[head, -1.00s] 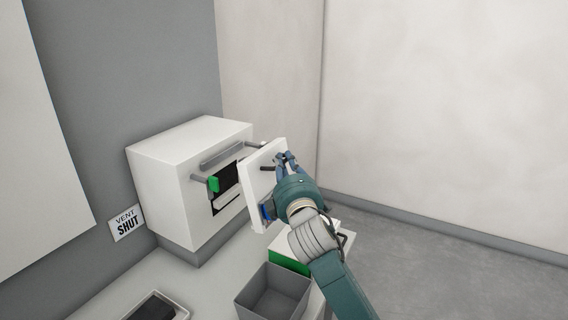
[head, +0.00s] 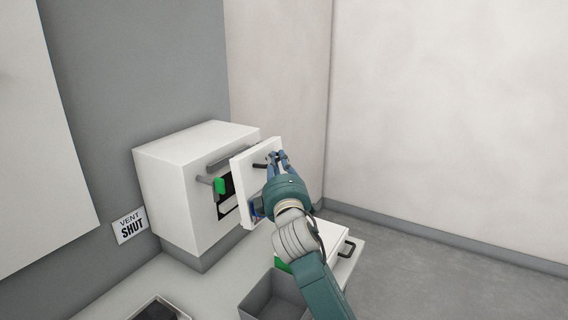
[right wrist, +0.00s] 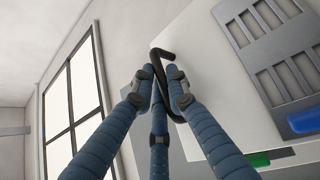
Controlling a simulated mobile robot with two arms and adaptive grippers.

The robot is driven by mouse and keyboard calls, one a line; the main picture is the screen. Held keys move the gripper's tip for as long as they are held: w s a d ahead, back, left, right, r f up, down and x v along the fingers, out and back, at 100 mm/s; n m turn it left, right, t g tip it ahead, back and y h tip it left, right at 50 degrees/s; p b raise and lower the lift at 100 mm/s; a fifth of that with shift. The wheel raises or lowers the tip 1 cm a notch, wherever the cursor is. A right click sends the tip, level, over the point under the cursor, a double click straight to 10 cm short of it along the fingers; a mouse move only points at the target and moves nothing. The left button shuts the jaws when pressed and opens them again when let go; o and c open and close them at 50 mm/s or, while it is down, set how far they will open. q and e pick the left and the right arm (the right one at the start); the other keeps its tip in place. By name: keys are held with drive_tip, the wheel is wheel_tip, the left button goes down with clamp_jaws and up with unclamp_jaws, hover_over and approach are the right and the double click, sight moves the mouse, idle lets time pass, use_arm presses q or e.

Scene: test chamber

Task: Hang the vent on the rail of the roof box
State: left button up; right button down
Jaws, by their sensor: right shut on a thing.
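The vent is a white flat panel (head: 250,165) with a black handle, held upright in front of the roof box. My right gripper (head: 276,160) is shut on its black handle, which also shows between the fingers in the right wrist view (right wrist: 160,62). The wrist view shows a grey slotted grille (right wrist: 268,45) and a blue part on the panel. The roof box (head: 188,190) is white, with a grey rail (head: 232,154) along the top of its front. The panel covers part of the dark opening; I cannot tell whether it touches the rail. My left gripper is not in view.
A green piece (head: 219,186) sits on a peg at the opening's left. A "VENT SHUT" sign (head: 130,226) is on the wall. Below are a grey open bin (head: 262,300), a tray (head: 178,302) with a dark item, and a white box with a black handle (head: 348,247).

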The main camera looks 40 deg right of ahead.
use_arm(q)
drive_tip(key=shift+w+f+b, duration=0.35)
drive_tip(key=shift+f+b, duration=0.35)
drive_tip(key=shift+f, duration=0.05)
use_arm(e)
drive_tip(key=shift+w+a+r, duration=0.1)
drive_tip(key=shift+w+a, duration=0.35)
drive_tip(key=shift+w, duration=0.65)
drive_tip(key=shift+w+a+f, duration=0.1)
drive_tip(key=shift+w+a, duration=0.4)
drive_tip(key=shift+w, duration=0.6)
drive_tip(key=shift+w+a+r, duration=0.1)
drive_tip(key=shift+w+a, duration=0.35)
drive_tip(key=shift+w, duration=0.65)
use_arm(q)
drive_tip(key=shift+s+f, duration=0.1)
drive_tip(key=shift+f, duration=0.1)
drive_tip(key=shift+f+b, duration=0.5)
drive_tip(key=shift+b, duration=0.2)
use_arm(e)
drive_tip(key=shift+w, duration=0.15)
